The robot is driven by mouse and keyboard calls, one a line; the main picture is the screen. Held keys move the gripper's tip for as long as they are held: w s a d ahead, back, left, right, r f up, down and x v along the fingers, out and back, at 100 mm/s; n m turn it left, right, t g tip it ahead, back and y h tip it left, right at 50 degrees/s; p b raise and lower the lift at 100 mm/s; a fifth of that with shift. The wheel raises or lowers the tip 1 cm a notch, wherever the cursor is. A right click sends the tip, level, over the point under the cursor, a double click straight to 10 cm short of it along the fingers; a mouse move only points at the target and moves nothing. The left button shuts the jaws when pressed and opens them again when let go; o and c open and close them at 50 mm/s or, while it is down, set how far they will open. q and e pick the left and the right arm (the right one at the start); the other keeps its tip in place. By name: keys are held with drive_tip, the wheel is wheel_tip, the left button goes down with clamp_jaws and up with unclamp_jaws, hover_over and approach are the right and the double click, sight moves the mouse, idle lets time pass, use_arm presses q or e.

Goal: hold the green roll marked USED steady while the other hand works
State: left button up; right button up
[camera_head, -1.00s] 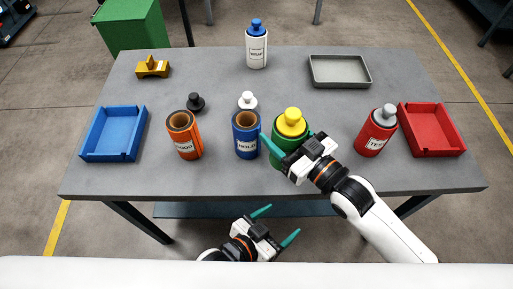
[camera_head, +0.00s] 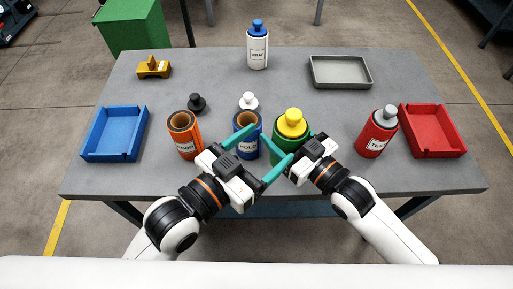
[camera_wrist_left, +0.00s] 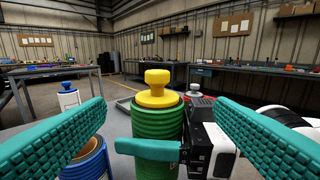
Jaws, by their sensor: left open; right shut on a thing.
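The green roll (camera_head: 279,129) stands upright on the table with a yellow plug (camera_head: 291,122) in its top. Its USED marking is hidden. My right gripper (camera_head: 289,140) is shut on the green roll from the right. In the left wrist view, a teal finger of my right gripper (camera_wrist_left: 148,150) crosses the front of the green roll (camera_wrist_left: 157,122). My left gripper (camera_head: 271,143) is open and empty, in front of the green roll, its fingers pointing toward it. The roll shows between those fingers in the left wrist view, with a gap on both sides.
The blue HOLD roll (camera_head: 241,132) stands close left, partly behind my left finger. An orange GOOD roll (camera_head: 187,142) is further left. A red TEST bottle (camera_head: 371,140) and red tray (camera_head: 432,130) are right. A blue tray (camera_head: 114,134) is far left.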

sight(300, 110)
use_arm(q)
drive_tip(key=x, duration=1.1)
drive_tip(key=shift+d, duration=0.1)
drive_tip(key=c, duration=1.2)
drive_tip(key=shift+r, duration=0.15)
drive_tip(key=shift+r, duration=1)
